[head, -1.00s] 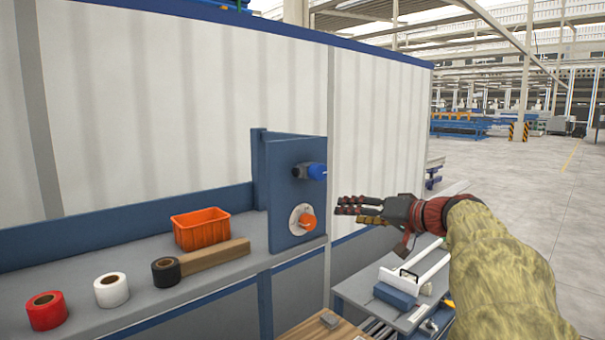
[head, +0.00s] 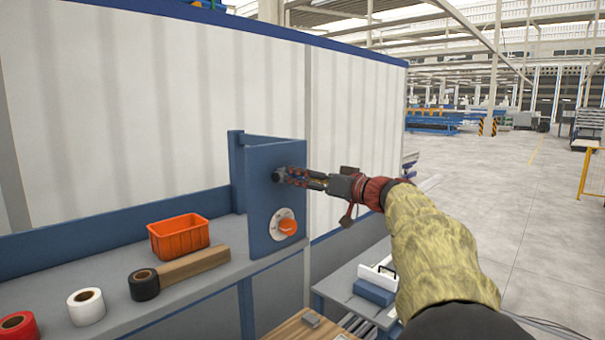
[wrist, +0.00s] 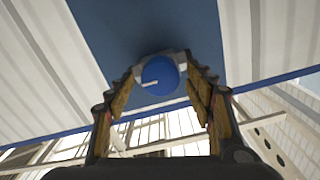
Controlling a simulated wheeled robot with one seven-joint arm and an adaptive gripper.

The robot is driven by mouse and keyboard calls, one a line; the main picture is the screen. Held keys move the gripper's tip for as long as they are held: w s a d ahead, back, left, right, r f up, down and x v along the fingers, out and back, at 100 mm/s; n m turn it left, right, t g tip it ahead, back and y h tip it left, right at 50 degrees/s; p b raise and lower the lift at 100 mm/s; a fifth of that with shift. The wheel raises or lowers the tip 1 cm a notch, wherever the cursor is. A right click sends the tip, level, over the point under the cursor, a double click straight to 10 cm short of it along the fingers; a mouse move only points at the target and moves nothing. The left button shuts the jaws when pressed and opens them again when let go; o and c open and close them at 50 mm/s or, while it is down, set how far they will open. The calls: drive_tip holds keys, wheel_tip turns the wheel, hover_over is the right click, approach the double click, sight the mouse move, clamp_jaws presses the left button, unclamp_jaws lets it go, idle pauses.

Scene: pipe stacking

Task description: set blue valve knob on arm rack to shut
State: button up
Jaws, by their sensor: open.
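The blue valve knob (wrist: 160,75) shows in the wrist view, round with a white line pointing left. It sits on the upper part of the blue rack panel (head: 259,202). In the head view, my fingers hide the knob, and only the dark valve body (head: 278,174) shows beside them. My gripper (head: 291,176) is open, its fingertips at the valve. In the wrist view, one finger is left of the knob and one right. I cannot tell whether they touch it.
An orange dial (head: 288,227) on a pale plate sits lower on the panel. An orange bin (head: 178,240), a brown block (head: 194,264) and rolls of tape, including a black one (head: 144,285), stand on the grey shelf. A lower table (head: 340,291) holds white and blue items.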

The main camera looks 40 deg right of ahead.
drive_tip(key=shift+w, duration=0.15)
drive_tip(key=shift+c, duration=0.5)
drive_tip(key=c, duration=1)
